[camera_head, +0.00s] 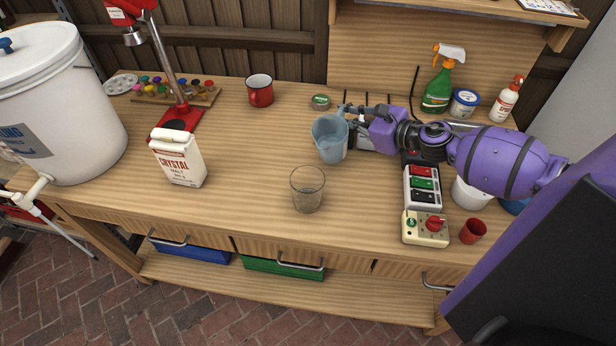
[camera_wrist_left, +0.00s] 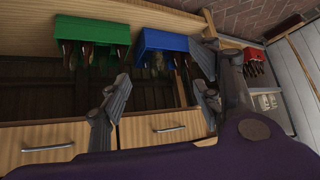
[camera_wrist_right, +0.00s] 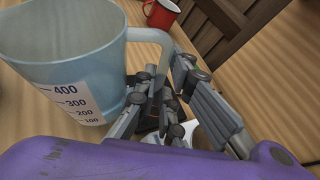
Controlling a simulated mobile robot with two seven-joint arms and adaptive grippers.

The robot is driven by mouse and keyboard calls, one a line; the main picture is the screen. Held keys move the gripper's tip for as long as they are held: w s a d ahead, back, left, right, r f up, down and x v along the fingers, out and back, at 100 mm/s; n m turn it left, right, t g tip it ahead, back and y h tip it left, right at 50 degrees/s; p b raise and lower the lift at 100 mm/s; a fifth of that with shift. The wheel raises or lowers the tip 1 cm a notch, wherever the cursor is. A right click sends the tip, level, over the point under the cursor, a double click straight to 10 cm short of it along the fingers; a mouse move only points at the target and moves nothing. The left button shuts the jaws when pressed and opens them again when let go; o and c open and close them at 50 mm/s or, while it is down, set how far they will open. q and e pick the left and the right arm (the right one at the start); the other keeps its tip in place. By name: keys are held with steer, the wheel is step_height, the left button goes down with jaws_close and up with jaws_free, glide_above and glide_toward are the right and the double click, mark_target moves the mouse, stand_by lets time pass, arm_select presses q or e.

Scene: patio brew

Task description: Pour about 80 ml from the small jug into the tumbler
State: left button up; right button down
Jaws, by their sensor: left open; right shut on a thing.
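The small jug (camera_head: 330,139) is a pale blue, translucent measuring jug. In the right wrist view the jug (camera_wrist_right: 75,55) shows a white scale label marked from 100 to 400. My right gripper (camera_head: 358,132) is shut on the jug's handle from the right; in its wrist view the fingers (camera_wrist_right: 155,95) close around the handle. The jug is behind and a little right of the tumbler (camera_head: 307,192), a clear glass standing upright near the bench's front. The liquid levels are hard to tell. My left gripper (camera_wrist_left: 155,100) is open and empty, facing the drawers and lower shelf.
A crystal malt carton (camera_head: 178,157) stands left of the tumbler. A red mug (camera_head: 260,90) and small green tin (camera_head: 320,102) are behind. A switch box (camera_head: 421,186), a control box with red knob (camera_head: 425,228) and a red cup (camera_head: 473,231) stand right.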

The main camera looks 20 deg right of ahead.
mark_target(343, 119)
steer(key=a+r+n, duration=0.1)
steer(key=s+a+r+t+p, duration=0.1)
steer(key=r, duration=0.1)
steer(key=s+r+n, duration=0.1)
steer(key=shift+s+a+r+n+t+h+p, duration=0.1)
steer(key=shift+a+r+n+t+h+p, duration=0.1)
steer(key=shift+a+n+t+h+p, duration=0.15)
steer(key=shift+s+a+f+n, duration=0.3)
steer(key=shift+s+a+n, duration=0.1)
steer(key=shift+n, duration=0.05)
steer(key=shift+a+r+t, duration=0.1)
steer(key=shift+r+t, duration=0.25)
steer(key=shift+r, duration=0.5)
steer(key=shift+r+n, duration=0.4)
steer(key=shift+s+a+f+h+b, duration=0.15)
steer(key=shift+s+f+h+b, duration=0.05)
steer(key=shift+f+h+b, duration=0.1)
steer(key=shift+a+r+n+t, duration=0.1)
steer(key=shift+r+n+t, duration=0.2)
steer(key=shift+r, duration=0.5)
steer(key=shift+s+a+r+n, duration=0.2)
steer(key=shift+a+r+n, duration=0.1)
steer(key=shift+n, duration=0.1)
steer(key=shift+s, duration=0.15)
steer(key=shift+s+a+r+n+t+b, duration=0.15)
steer(key=shift+r+n+t+b, duration=0.05)
steer(key=shift+n+t+b, duration=0.1)
